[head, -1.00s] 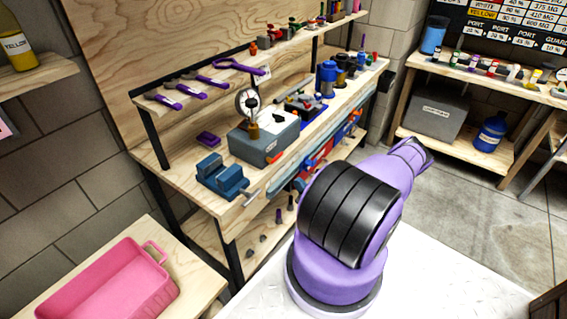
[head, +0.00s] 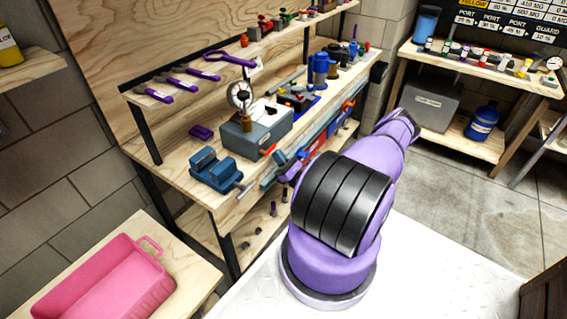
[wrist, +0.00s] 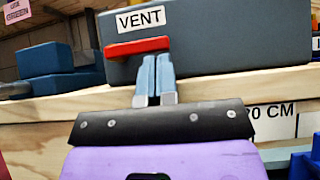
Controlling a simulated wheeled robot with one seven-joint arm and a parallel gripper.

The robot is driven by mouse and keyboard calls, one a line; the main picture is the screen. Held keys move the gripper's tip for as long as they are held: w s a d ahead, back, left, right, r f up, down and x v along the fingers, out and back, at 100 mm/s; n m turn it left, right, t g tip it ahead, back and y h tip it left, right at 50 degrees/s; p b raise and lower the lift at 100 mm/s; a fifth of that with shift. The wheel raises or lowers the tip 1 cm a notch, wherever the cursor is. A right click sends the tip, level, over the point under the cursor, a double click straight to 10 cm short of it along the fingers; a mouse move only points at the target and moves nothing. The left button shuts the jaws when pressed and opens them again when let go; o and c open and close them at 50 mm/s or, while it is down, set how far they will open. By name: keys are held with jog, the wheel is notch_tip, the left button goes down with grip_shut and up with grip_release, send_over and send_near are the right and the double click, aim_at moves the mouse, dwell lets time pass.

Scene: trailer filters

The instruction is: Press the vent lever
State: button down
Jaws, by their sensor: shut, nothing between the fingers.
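The grey box (head: 256,128) stands on the workbench in the head view, with a dial gauge on top. In the wrist view, the box (wrist: 230,40) fills the upper part and carries a white VENT label (wrist: 142,19). The red vent lever (wrist: 137,47) sticks out just below that label. It shows as a small orange-red spot (head: 268,150) in the head view. My gripper (wrist: 156,60) is shut and empty, its two fingers side by side. The fingertips are right at the lever's right part, overlapping its lower edge; I cannot tell whether they touch.
A blue vise (head: 215,168) stands left of the box. The wooden bench edge (wrist: 60,108) runs below the box and behind my gripper. A pink tray (head: 105,285) sits on a low table at the left. Tools with purple handles (head: 180,84) lie on the shelf above.

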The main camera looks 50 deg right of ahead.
jog(key=shift+w+r, duration=0.15)
jog(key=shift+w, duration=0.05)
jog(key=shift+d+r+n+y, duration=0.1)
jog(key=shift+r+n+y, duration=0.05)
jog(key=shift+n+y, duration=0.7)
jog(key=shift+d+r+n+y, duration=0.1)
jog(key=shift+r+n+y, duration=0.05)
jog(key=shift+n+y, duration=0.7)
notch_tip(320, 180, up, 6)
jog(key=n+g+y, duration=1)
jog(key=n+g, duration=0.3)
jog(key=n, duration=0.7)
jog(key=shift+a, duration=0.35)
